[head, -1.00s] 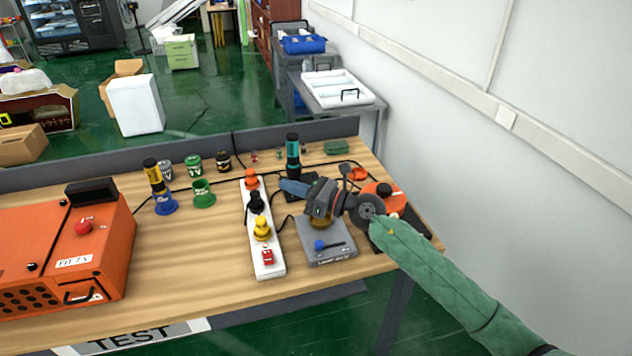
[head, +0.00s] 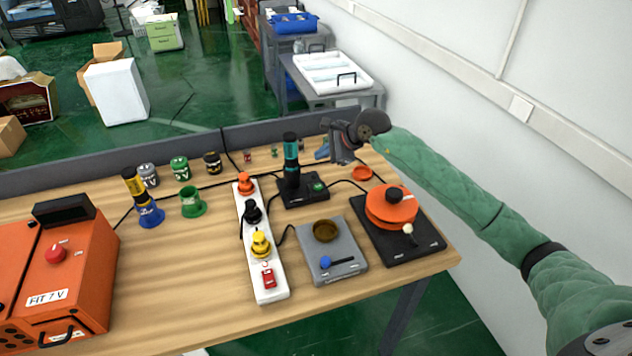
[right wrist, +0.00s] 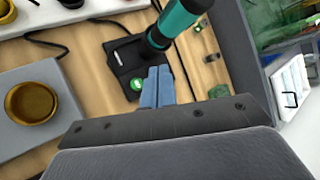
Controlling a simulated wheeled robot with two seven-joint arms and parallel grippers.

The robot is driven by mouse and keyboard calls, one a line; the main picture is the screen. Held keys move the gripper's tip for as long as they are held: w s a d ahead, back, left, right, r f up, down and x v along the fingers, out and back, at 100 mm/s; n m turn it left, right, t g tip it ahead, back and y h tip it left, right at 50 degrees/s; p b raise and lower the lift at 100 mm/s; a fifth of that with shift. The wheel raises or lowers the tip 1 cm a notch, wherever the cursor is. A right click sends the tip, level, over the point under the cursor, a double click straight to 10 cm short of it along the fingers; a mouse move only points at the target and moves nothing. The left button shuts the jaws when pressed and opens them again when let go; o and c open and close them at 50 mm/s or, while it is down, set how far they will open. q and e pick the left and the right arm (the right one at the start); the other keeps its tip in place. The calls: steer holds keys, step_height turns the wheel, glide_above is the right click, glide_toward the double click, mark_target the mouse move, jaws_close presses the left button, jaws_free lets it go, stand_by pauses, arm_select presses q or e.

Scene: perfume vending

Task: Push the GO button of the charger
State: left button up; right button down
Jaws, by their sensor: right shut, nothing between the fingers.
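The charger (head: 303,195) is a black base at the back of the bench, with a teal and black cylinder (head: 291,158) standing in it. Its round green button (head: 318,186) is on the right part of the base. The right wrist view also shows the charger (right wrist: 122,56), with the green button (right wrist: 136,84) just left of the fingers. My right gripper (head: 321,152) is shut and empty, with blue fingers, behind and above the charger's right side. The fingers (right wrist: 158,72) appear beside the teal cylinder (right wrist: 178,22). Whether they touch anything is unclear. My left gripper is not in view.
A white power strip (head: 256,215) with coloured plugs lies left of the charger. A grey plate with a brown bowl (head: 345,262) and an orange reel on a black base (head: 432,246) stand in front and right. Cables cross the bench. A low grey wall (head: 210,150) runs behind.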

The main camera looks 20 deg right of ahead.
glide_above(322, 187)
step_height(322, 187, down, 6)
steer(key=shift+r, duration=0.1)
steer(key=shift+f+b, duration=0.3)
steer(key=shift+f, duration=0.1)
steer(key=shift+f+b, duration=0.8)
steer(key=shift+f, duration=0.1)
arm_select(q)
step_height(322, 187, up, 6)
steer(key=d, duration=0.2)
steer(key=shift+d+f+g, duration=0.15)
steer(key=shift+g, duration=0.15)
arm_select(e)
steer(key=shift+f, duration=0.15)
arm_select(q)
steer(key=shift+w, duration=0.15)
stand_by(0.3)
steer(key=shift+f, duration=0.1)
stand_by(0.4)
